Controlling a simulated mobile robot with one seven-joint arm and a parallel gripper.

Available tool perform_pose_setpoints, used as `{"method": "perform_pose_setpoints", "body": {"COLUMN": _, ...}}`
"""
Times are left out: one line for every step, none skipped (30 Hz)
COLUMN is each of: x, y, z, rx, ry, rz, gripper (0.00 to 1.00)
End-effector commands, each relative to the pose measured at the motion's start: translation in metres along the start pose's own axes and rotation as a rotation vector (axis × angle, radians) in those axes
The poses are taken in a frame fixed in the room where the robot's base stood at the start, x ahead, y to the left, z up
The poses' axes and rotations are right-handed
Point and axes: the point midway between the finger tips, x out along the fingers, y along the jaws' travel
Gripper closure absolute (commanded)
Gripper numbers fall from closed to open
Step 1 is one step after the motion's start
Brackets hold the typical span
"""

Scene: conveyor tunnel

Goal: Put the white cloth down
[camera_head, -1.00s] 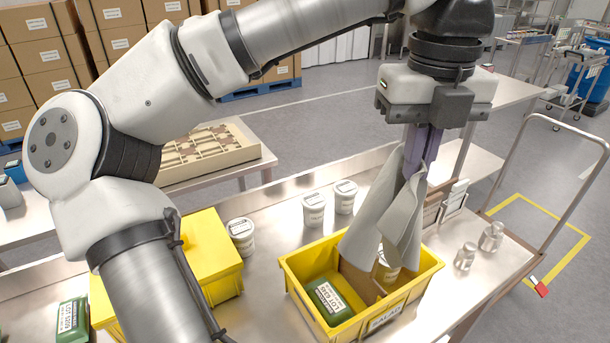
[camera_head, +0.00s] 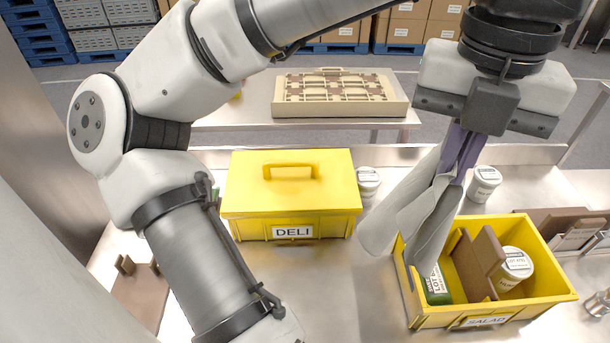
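The white cloth (camera_head: 408,207) hangs in draped folds from my gripper (camera_head: 460,150), which is shut on it with its purple-grey fingers pointing down. The cloth's lower end hangs at the left side of the open yellow SALAD crate (camera_head: 548,302) and hides part of that crate's rim. I cannot tell whether the cloth touches the crate. Inside the crate are a green pack (camera_head: 437,288), a brown divider (camera_head: 482,262) and a white tub (camera_head: 514,268).
A lidded yellow DELI box (camera_head: 245,190) stands left of the cloth. White tubs (camera_head: 367,182) (camera_head: 484,184) stand behind. A tray with brown pieces (camera_head: 340,106) lies on a table beyond. Brown boards (camera_head: 560,226) are at right. The metal surface before the DELI box is clear.

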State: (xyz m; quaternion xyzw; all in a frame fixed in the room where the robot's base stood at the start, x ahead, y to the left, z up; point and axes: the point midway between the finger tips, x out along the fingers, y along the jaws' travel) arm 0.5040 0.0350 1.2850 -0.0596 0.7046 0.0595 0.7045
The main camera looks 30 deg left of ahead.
Motion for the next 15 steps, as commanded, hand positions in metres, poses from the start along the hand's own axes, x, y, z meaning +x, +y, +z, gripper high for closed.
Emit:
{"method": "perform_pose_setpoints", "body": {"x": 0.003, "y": 0.012, "z": -0.002, "rx": -0.008, "ry": 0.000, "rz": -0.001, "gripper": 1.00}}
{"method": "perform_pose_setpoints", "body": {"x": 0.005, "y": 0.018, "z": -0.003, "rx": -0.007, "ry": 0.000, "rz": -0.001, "gripper": 1.00}}
{"method": "perform_pose_setpoints", "body": {"x": 0.008, "y": 0.026, "z": -0.005, "rx": -0.008, "ry": 0.000, "rz": -0.001, "gripper": 1.00}}
{"method": "perform_pose_setpoints", "body": {"x": 0.011, "y": 0.033, "z": -0.006, "rx": -0.007, "ry": 0.000, "rz": -0.001, "gripper": 1.00}}
{"method": "perform_pose_setpoints", "body": {"x": 0.014, "y": 0.039, "z": -0.007, "rx": -0.008, "ry": 0.000, "rz": -0.001, "gripper": 1.00}}
{"method": "perform_pose_setpoints", "body": {"x": 0.018, "y": 0.048, "z": -0.008, "rx": -0.008, "ry": 0.000, "rz": -0.001, "gripper": 1.00}}
{"method": "perform_pose_setpoints", "body": {"x": 0.020, "y": 0.054, "z": -0.010, "rx": -0.007, "ry": 0.000, "rz": -0.001, "gripper": 1.00}}
{"method": "perform_pose_setpoints", "body": {"x": 0.023, "y": 0.060, "z": -0.011, "rx": -0.008, "ry": 0.000, "rz": -0.001, "gripper": 1.00}}
{"method": "perform_pose_setpoints", "body": {"x": 0.026, "y": 0.068, "z": -0.012, "rx": -0.008, "ry": 0.001, "rz": -0.001, "gripper": 1.00}}
{"method": "perform_pose_setpoints", "body": {"x": 0.030, "y": 0.075, "z": -0.013, "rx": -0.008, "ry": 0.001, "rz": -0.001, "gripper": 1.00}}
{"method": "perform_pose_setpoints", "body": {"x": 0.034, "y": 0.081, "z": -0.014, "rx": -0.008, "ry": 0.001, "rz": -0.001, "gripper": 1.00}}
{"method": "perform_pose_setpoints", "body": {"x": 0.039, "y": 0.090, "z": -0.016, "rx": -0.008, "ry": 0.001, "rz": -0.001, "gripper": 1.00}}
{"method": "perform_pose_setpoints", "body": {"x": 0.042, "y": 0.096, "z": -0.017, "rx": -0.009, "ry": 0.001, "rz": -0.001, "gripper": 1.00}}
{"method": "perform_pose_setpoints", "body": {"x": 0.046, "y": 0.103, "z": -0.018, "rx": -0.009, "ry": 0.001, "rz": -0.002, "gripper": 1.00}}
{"method": "perform_pose_setpoints", "body": {"x": 0.050, "y": 0.112, "z": -0.020, "rx": -0.009, "ry": 0.000, "rz": -0.002, "gripper": 1.00}}
